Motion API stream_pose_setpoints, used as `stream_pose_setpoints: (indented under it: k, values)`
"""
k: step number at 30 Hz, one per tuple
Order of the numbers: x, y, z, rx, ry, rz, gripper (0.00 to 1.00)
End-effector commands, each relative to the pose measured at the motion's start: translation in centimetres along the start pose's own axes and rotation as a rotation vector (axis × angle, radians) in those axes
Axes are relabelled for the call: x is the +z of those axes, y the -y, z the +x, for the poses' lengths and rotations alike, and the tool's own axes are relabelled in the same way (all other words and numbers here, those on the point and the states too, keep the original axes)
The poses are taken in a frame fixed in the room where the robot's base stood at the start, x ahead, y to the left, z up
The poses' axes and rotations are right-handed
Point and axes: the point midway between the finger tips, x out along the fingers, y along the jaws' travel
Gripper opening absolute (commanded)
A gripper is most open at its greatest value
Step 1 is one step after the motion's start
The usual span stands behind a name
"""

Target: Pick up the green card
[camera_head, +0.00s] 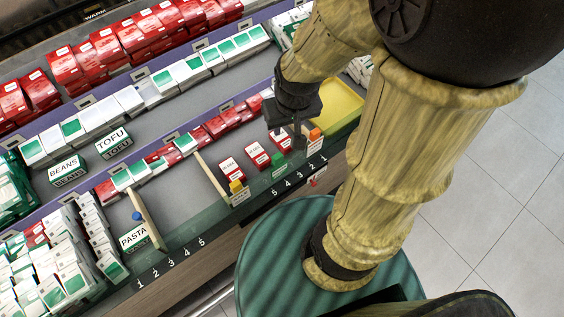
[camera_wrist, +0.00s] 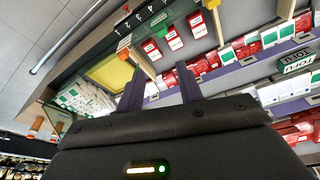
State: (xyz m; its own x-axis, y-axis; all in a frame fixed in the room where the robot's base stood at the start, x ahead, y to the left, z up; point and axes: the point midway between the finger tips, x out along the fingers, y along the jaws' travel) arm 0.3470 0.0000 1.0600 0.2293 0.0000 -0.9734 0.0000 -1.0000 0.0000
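My gripper (camera_head: 292,128) hangs over the shelf near the red-and-white cards, and its two fingers stand apart with nothing between them in the wrist view (camera_wrist: 160,84). A small green piece (camera_head: 278,158) stands at the shelf's front edge, just below the gripper in the head view. It also shows in the wrist view (camera_wrist: 149,46), beyond the fingertips. Several green-and-white cards stand in rows, such as one (camera_head: 185,143) in the front row and one (camera_head: 162,78) farther back. I cannot tell which of these is the green card.
Red-and-white cards (camera_head: 257,155) lie between wooden dividers (camera_head: 211,176). Yellow (camera_head: 236,186) and orange (camera_head: 315,133) pieces stand along the front edge. A yellow tray (camera_head: 340,104) is right of the gripper.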

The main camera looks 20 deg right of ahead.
Motion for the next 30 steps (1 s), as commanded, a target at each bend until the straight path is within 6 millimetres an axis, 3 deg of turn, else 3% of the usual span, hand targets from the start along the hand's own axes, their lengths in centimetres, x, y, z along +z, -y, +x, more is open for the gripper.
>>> stream_pose_setpoints:
  k: [3,7,11,17,30]
  values:
    - [0.0,0.0,0.0,0.000,0.000,0.000,0.36]
    - [-0.1,0.0,0.1,-0.002,0.003,0.018,0.56]
    - [-0.4,0.2,0.4,-0.011,0.020,0.140,0.56]
    - [-1.4,0.6,2.0,-0.017,0.085,0.599,0.56]
    - [-3.6,0.8,7.2,0.132,0.179,1.841,0.56]
